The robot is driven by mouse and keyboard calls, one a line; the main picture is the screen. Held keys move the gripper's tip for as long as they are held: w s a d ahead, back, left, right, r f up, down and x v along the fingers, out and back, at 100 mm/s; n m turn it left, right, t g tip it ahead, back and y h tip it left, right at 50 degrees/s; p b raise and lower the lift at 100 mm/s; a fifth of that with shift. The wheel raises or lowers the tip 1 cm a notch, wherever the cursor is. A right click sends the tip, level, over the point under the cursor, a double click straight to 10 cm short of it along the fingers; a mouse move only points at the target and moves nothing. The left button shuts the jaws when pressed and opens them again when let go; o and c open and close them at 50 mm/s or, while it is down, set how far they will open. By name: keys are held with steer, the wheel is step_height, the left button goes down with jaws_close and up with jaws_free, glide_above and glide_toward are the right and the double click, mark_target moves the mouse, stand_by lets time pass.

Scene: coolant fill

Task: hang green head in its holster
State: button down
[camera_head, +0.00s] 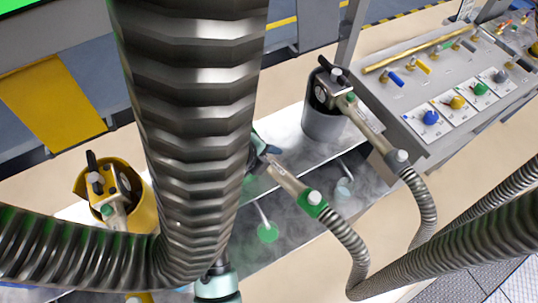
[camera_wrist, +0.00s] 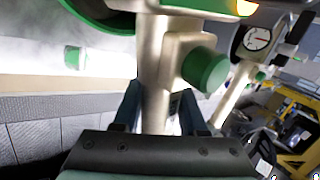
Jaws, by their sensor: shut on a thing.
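The green head (camera_head: 290,185) is a pale metal body with a green collar, and its ribbed hose drops away to the lower right. In the head view my gripper is mostly hidden behind the large ribbed hose; a teal part shows at the held head's upper left.
A yellow holster (camera_head: 145,208) at left and a grey holster (camera_head: 322,122) at centre each hold a head. A large ribbed hose (camera_head: 195,110) blocks much of the head view. A control panel (camera_head: 405,80) stands at upper right. Mist drifts over the trough below, around a green disc (camera_head: 268,233).

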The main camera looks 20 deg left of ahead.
steer(key=shift+f+b, duration=1.45)
steer(key=shift+f, duration=0.2)
steer(key=shift+c, duration=1.9)
jaws_free()
steer(key=b+v, duration=0.2)
steer(key=v, duration=1.1)
